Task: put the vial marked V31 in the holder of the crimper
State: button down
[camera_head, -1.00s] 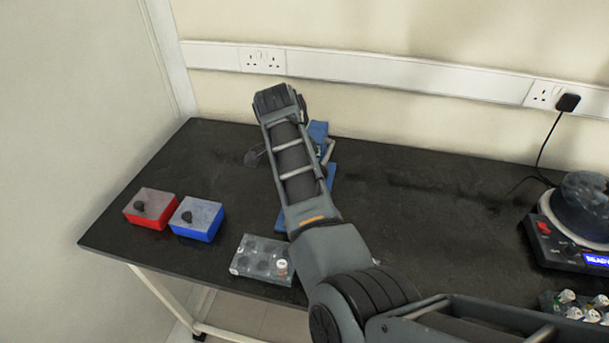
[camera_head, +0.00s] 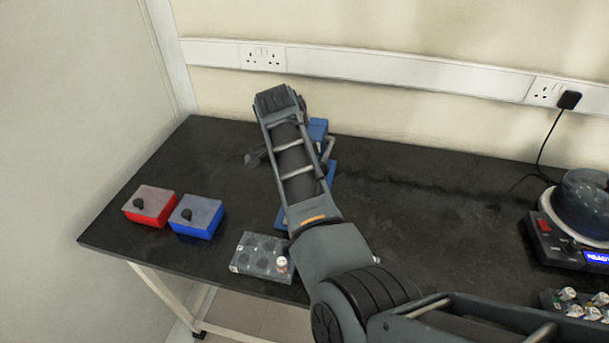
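The blue crimper (camera_head: 318,131) stands towards the back of the bench. My arm covers most of it, and its holder is hidden. A grey lever part shows at its right side. My gripper is hidden behind my forearm and wrist, so its fingers and anything in them cannot be seen. A small dark part (camera_head: 255,158) shows just left of my forearm; I cannot tell what it belongs to. No marking V31 can be read. One vial with a pale cap (camera_head: 282,264) stands in the grey rack (camera_head: 250,255) at the front edge.
A red box (camera_head: 150,208) and a blue box (camera_head: 197,219), each with a dark knob, sit at left. At right are a device with a lit display (camera_head: 566,248) and a rack of several capped vials (camera_head: 575,305). The bench between is clear.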

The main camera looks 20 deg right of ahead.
jog(key=shift+f, duration=0.45)
jog(key=c, duration=0.9)
grip_release()
jog(key=shift+o, duration=0.4)
jog(key=shift+o, duration=1.1)
jog(key=shift+r, duration=0.2)
jog(key=shift+r+p, duration=1.85)
jog(key=shift+r, duration=1)
